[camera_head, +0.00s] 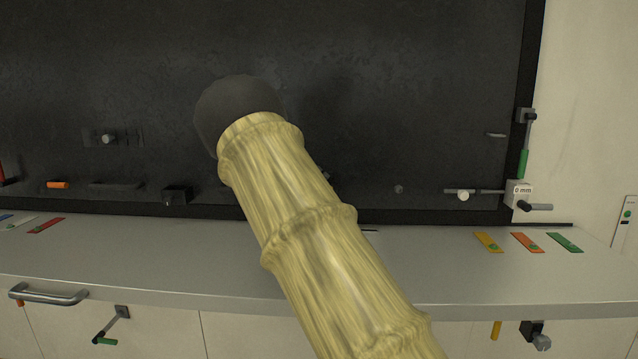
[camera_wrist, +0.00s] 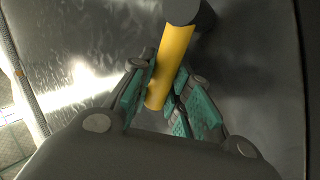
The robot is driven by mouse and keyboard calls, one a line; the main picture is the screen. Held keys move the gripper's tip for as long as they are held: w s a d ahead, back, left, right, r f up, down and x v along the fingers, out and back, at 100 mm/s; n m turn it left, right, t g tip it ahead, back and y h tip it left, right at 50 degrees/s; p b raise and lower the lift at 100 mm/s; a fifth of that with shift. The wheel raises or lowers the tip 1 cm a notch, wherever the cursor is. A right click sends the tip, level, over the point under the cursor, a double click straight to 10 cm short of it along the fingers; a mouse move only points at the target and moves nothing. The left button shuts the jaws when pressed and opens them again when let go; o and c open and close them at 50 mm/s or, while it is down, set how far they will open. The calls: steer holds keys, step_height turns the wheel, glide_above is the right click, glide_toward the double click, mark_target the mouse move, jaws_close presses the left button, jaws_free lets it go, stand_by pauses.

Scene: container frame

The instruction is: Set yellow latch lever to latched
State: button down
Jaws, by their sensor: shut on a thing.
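The yellow latch lever (camera_wrist: 171,60) is a smooth yellow cylinder in the wrist view, running up and to the right into a dark grey round hub (camera_wrist: 182,11). My gripper (camera_wrist: 162,88), with teal finger pads, is shut on the lever near its lower end, one finger on each side. In the head view my arm covers the middle of the picture, and neither my gripper nor the held lever can be made out there. Whether the lever sits at its latched position cannot be told.
A dark panel (camera_head: 420,90) stands behind a grey ledge (camera_head: 150,260). A green-handled lever (camera_head: 523,163) and a block marked 0 mm (camera_head: 519,190) are at the panel's right edge. A steel bar handle (camera_head: 48,294) and a green-tipped crank (camera_head: 106,341) are below the ledge.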

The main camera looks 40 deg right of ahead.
steer(key=f+n+t+b, duration=0.1)
steer(key=n, duration=0.1)
steer(key=n+t+b, duration=0.1)
steer(key=n+t, duration=0.1)
steer(key=w+a+f+n+t+y+b, duration=0.1)
steer(key=n+t, duration=0.1)
steer(key=n, duration=0.1)
steer(key=shift+f, duration=0.35)
steer(key=shift+n+b, duration=0.3)
steer(key=shift+n, duration=0.1)
steer(key=c, duration=1.3)
jaws_free()
step_height(320, 180, up, 10)
steer(key=shift+c, duration=0.6)
